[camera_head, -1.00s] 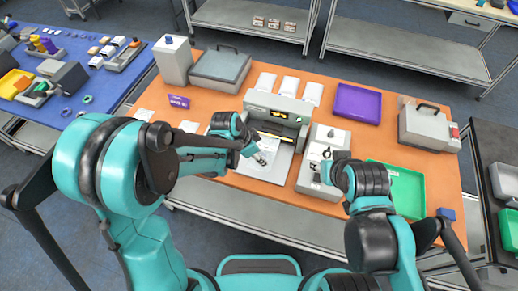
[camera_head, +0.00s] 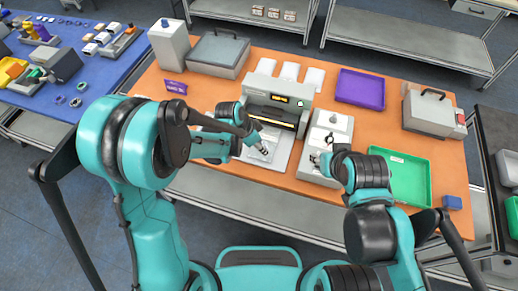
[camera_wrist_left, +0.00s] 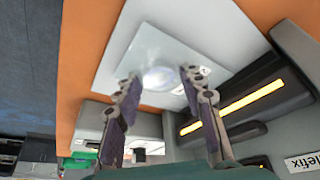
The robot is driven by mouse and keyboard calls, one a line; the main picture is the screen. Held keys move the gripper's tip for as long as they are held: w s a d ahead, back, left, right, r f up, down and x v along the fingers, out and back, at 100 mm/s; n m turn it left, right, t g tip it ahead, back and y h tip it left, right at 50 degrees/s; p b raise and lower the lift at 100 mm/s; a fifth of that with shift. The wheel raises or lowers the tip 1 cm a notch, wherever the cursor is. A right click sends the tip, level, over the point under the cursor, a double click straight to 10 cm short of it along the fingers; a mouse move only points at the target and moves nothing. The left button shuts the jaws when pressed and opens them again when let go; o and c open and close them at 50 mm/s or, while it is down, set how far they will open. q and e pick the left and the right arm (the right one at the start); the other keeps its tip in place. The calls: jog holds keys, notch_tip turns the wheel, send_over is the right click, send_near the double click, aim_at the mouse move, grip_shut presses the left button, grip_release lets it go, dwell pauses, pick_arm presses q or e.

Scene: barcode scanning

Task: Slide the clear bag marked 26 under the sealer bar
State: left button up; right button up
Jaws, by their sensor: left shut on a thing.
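The sealer (camera_head: 278,98) is a grey machine at the middle of the orange table, with a lit yellow display above a dark slot. In the left wrist view its dark front (camera_wrist_left: 240,105) carries a lit yellow strip. The clear bag (camera_wrist_left: 158,50) lies over the pale plate in front of the slot. Its number cannot be read. My left gripper (camera_head: 264,150) points down at it; its fingers (camera_wrist_left: 158,84) are apart across the bag's near part and hold it. My right gripper (camera_head: 321,160) is over the front of a light-grey device; its fingers are too small to judge.
The light-grey device (camera_head: 331,122) stands right of the sealer. White packets (camera_head: 290,71) lie behind it. A purple tray (camera_head: 360,87) is at the back right and a green tray (camera_head: 408,180) at the front right. A grey case (camera_head: 217,53) and a purple sign (camera_head: 176,87) are at the left.

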aim_at(266, 140)
pick_arm(q)
jog(key=shift+w+d+f+b, duration=0.1)
jog(key=shift+w+d+b, duration=0.15)
jog(key=shift+w, duration=0.65)
jog(key=shift+w+d+b, duration=0.1)
jog(key=shift+w+d, duration=0.25)
jog(key=shift+w, duration=0.55)
jog(key=o, duration=1.3)
jog(key=shift+c, duration=0.2)
jog(key=v, duration=1.2)
jog(key=shift+s, duration=0.1)
